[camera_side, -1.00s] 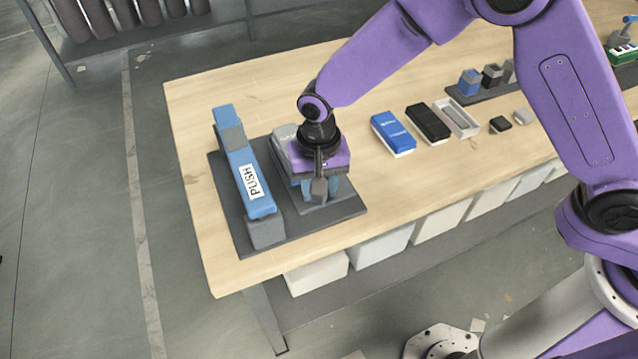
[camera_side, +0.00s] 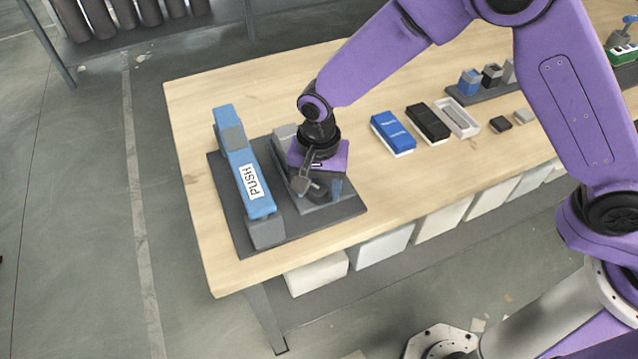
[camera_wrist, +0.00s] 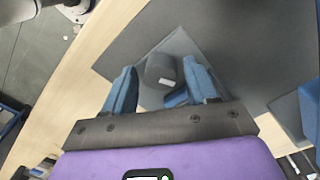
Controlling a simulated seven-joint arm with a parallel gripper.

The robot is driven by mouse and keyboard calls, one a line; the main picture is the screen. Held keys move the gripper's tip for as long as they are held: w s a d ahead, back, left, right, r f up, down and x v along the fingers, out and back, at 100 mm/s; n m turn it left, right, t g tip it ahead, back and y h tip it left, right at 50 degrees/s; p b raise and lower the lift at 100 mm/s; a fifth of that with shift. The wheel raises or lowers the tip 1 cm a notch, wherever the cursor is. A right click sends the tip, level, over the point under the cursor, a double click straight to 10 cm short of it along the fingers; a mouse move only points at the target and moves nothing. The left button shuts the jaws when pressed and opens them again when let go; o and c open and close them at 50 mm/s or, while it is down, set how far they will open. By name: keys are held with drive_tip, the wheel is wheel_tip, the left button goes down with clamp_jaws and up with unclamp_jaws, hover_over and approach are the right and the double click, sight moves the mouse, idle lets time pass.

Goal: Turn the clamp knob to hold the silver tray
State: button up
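My gripper (camera_side: 322,190) points down over a grey clamp fixture (camera_side: 328,207) on the dark mat. In the wrist view its two blue fingers (camera_wrist: 158,68) are apart, one on each side of a dark grey knob (camera_wrist: 160,66) with a small white mark. Narrow gaps show beside the knob, so I see no clear contact. In the side view my gripper mostly hides the knob. A light grey piece (camera_side: 284,136) shows at the fixture's far end, partly hidden. A shallow silver-grey tray (camera_side: 458,118) lies on the table to the right, beside a black box.
A blue lever bar marked PUSH (camera_side: 244,165) stands left of the fixture on the dark mat (camera_side: 240,240). A blue box (camera_side: 392,133), a black box (camera_side: 428,123) and small blocks sit to the right. Bare table lies between the mat and the boxes.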

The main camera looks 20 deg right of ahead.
drive_tip(key=shift+r, duration=3.5)
drive_tip(key=n, duration=0.2)
drive_tip(key=r+n, duration=0.1)
drive_tip(key=n, duration=0.5)
drive_tip(key=shift+r+n, duration=0.4)
drive_tip(key=shift+f, duration=4.4)
